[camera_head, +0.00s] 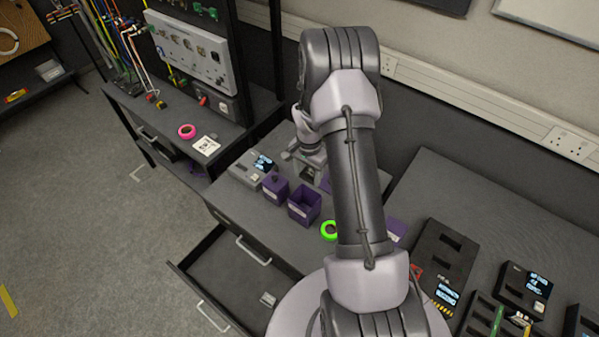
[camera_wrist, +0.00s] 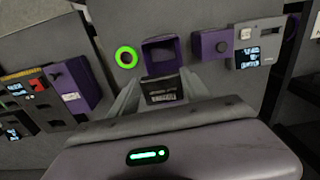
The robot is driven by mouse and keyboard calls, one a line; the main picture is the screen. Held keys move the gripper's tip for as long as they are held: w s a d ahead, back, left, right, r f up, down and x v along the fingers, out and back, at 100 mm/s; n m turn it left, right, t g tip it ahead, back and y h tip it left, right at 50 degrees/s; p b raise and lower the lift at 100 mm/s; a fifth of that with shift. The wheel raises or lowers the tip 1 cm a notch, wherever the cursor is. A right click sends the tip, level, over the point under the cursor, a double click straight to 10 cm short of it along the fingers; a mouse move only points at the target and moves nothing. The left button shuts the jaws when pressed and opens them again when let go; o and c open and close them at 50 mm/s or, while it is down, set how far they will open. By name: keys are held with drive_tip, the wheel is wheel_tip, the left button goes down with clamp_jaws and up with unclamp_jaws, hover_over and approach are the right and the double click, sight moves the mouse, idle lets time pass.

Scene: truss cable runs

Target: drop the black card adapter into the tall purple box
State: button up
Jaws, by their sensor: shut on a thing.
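The black card adapter (camera_wrist: 165,91) is a dark block with a pale label, held between the fingers of my gripper (camera_wrist: 160,92) in the wrist view. My gripper is shut on it. An open-topped purple box (camera_wrist: 160,52) shows just beyond the adapter; the adapter overlaps its near side in the picture. In the head view this box (camera_head: 304,207) stands on the dark bench, and my gripper (camera_head: 308,158) is behind it, partly hidden by my arm. The adapter cannot be made out there. I cannot tell the height between adapter and box.
A green tape ring (camera_head: 329,230) lies beside the box. A purple box with a black knob (camera_head: 275,186) and a grey device with a lit display (camera_head: 253,168) stand to its left. A drawer (camera_head: 232,275) hangs open below. Black trays (camera_head: 442,262) lie at right.

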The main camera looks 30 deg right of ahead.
wheel_tip(320, 180, down, 6)
drive_tip(key=shift+r+b, duration=0.2)
drive_tip(key=shift+b, duration=0.85)
drive_tip(key=o, duration=1.5)
drive_tip(key=shift+r, duration=0.1)
drive_tip(key=shift+c, duration=0.2)
wheel_tip(320, 180, up, 17)
hover_over(307, 181)
drive_tip(key=shift+w+d+r+p, duration=0.2)
drive_tip(key=shift+p, duration=0.1)
